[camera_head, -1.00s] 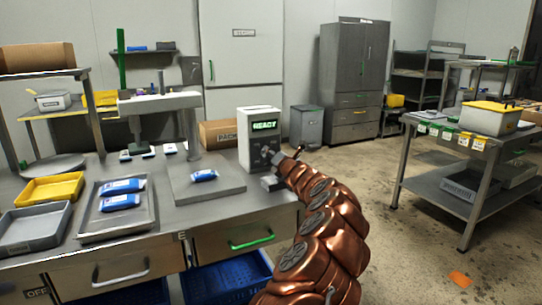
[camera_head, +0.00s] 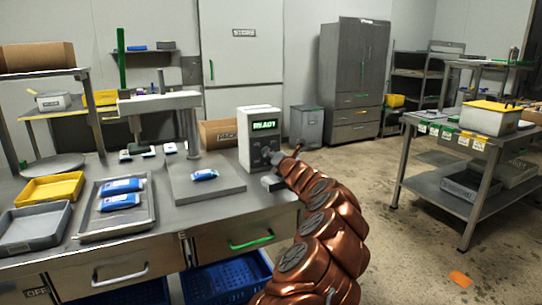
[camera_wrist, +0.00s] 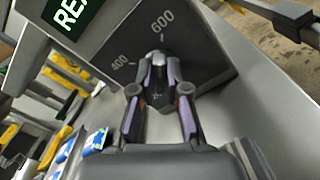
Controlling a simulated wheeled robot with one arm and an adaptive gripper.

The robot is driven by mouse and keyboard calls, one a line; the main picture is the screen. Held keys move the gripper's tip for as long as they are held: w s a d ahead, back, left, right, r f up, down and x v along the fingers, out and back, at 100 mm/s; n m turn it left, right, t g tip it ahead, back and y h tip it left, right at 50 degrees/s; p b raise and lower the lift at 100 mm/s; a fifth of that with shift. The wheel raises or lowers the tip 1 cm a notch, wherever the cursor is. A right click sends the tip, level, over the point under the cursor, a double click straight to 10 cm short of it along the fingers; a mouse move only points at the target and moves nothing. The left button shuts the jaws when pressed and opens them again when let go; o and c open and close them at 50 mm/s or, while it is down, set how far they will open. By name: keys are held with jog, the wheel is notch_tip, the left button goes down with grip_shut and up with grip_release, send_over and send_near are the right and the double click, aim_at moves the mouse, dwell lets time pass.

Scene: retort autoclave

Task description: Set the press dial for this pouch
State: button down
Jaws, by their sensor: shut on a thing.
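The press's control box (camera_head: 258,138) stands at the right end of the steel workbench, its green display (camera_head: 264,125) reading READY. In the wrist view its dark front panel (camera_wrist: 190,45) shows the marks 400 and 600. My gripper (camera_wrist: 158,68) is shut on the dial (camera_wrist: 157,57) on that panel. The fingers hide most of the dial, so I cannot tell its exact setting. In the head view my gripper (camera_head: 277,163) is at the front of the box. A blue-and-white pouch (camera_head: 204,174) lies flat on the press's grey base plate (camera_head: 228,185).
A grey tray (camera_head: 83,237) with two pouches, an empty grey tray (camera_head: 32,247) and a yellow tray (camera_head: 50,202) sit on the bench's left. The press arm (camera_head: 160,102) rises behind the plate. A steel trolley (camera_head: 462,200) stands right, across open floor.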

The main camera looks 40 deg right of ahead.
jog(key=n+b, duration=0.1)
jog(key=n, duration=0.3)
jog(key=shift+a, duration=0.1)
jog(key=n+b, duration=0.2)
jog(key=n, duration=0.1)
jog(key=shift+w+a+n, duration=0.1)
jog(key=shift+a+n, duration=0.05)
jog(key=shift+n, duration=0.25)
jog(key=n+b, duration=0.2)
jog(key=n, duration=0.1)
jog(key=shift+f+n, duration=0.1)
jog(key=shift+n, duration=0.2)
jog(key=n+b, duration=0.1)
jog(key=n, duration=0.1)
jog(key=n+b, duration=0.2)
jog(key=shift+a+f+n, duration=0.15)
jog(key=shift+a+n, duration=0.05)
jog(key=shift+n, duration=0.1)
jog(key=n+b, duration=0.4)
jog(key=shift+w+a+f, duration=0.1)
jog(key=shift+f, duration=0.1)
jog(key=n+b, duration=0.3)
jog(key=n, duration=0.1)
jog(key=shift+f, duration=0.1)
jog(key=n+b, duration=0.5)
jog(key=shift+f, duration=0.15)
jog(key=shift+n+b, duration=0.85)
jog(key=shift+n, duration=0.45)
